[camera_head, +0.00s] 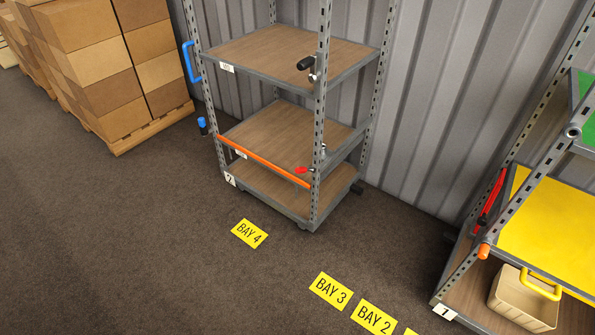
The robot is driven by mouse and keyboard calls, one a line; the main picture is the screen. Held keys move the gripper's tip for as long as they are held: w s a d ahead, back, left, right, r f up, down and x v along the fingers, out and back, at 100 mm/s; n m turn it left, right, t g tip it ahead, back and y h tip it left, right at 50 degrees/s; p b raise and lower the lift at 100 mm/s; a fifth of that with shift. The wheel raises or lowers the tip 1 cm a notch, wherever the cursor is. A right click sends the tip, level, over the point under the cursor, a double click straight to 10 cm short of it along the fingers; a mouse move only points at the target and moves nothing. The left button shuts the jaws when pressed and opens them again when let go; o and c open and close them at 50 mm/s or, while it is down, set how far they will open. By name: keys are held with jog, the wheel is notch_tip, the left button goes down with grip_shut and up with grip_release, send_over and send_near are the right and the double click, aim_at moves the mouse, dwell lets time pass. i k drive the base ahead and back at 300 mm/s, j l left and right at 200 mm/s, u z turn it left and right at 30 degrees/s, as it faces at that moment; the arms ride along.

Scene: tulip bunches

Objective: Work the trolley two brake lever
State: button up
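A grey metal trolley (348,78) with wooden shelves stands against the corrugated wall. A white tag (231,180) low on its front corner seems to read 7, but is small. An orange bar (263,161) crosses its front. A small red part (302,170) sits by the front right post, and a black-handled part (306,63) is higher on that post. A blue-topped black part (202,125) is at its lower left. I cannot tell which of these is the brake lever, or whether this is trolley two. My gripper is not in view.
A second trolley at the right edge has a yellow shelf (550,228), a red handle (491,197) and a beige box (522,297). Cartons (92,60) are stacked on a pallet at left. Yellow floor signs, including BAY 4 (249,234), lie in front. The left floor (110,240) is clear.

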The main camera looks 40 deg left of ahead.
aim_at(299, 170)
jog(key=i+j+u, duration=0.2)
jog(key=j, duration=0.35)
jog(key=i+j+u, duration=0.25)
jog(key=i+j, duration=0.2)
jog(key=i+j+u, duration=0.2)
jog(key=i+j, duration=0.15)
jog(key=j, duration=0.2)
